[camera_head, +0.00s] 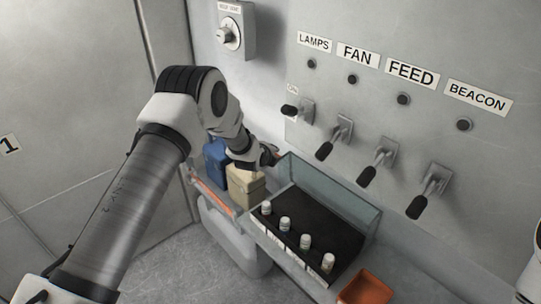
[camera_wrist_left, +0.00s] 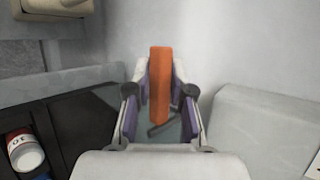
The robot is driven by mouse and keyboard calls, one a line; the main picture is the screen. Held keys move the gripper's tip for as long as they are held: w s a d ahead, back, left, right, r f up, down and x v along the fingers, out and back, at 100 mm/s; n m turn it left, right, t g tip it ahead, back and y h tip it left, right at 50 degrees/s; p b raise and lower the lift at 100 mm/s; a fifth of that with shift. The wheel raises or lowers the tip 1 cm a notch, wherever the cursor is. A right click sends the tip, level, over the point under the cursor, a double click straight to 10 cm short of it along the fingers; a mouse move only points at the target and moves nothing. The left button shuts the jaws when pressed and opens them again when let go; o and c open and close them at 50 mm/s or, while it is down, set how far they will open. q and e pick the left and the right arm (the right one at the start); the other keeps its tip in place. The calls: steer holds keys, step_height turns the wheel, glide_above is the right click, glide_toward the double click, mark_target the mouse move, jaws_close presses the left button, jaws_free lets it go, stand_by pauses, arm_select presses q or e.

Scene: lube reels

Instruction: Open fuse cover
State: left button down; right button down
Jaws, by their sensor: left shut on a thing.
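The fuse tray (camera_head: 325,228) is a dark, open-looking box with several white fuses (camera_head: 285,223) standing along its front. A clear greenish panel (camera_head: 330,188), which looks like the fuse cover, stands upright along its back. My left gripper (camera_head: 268,158) is at the tray's back left corner, close to the wall. In the left wrist view its fingers are shut on an orange bar (camera_wrist_left: 159,85). I cannot tell whether the bar is joined to the cover. One fuse (camera_wrist_left: 24,151) shows in the dark tray at left there. My right gripper is not in view.
Several black-handled levers (camera_head: 368,175) stick out from the wall panel above. An orange bin (camera_head: 366,290) sits at front right. A rotary knob (camera_head: 229,32) is on the wall above.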

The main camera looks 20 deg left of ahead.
arm_select(q)
steer(key=shift+r, duration=0.1)
steer(key=c, duration=1.1)
jaws_free()
steer(key=v, duration=1.2)
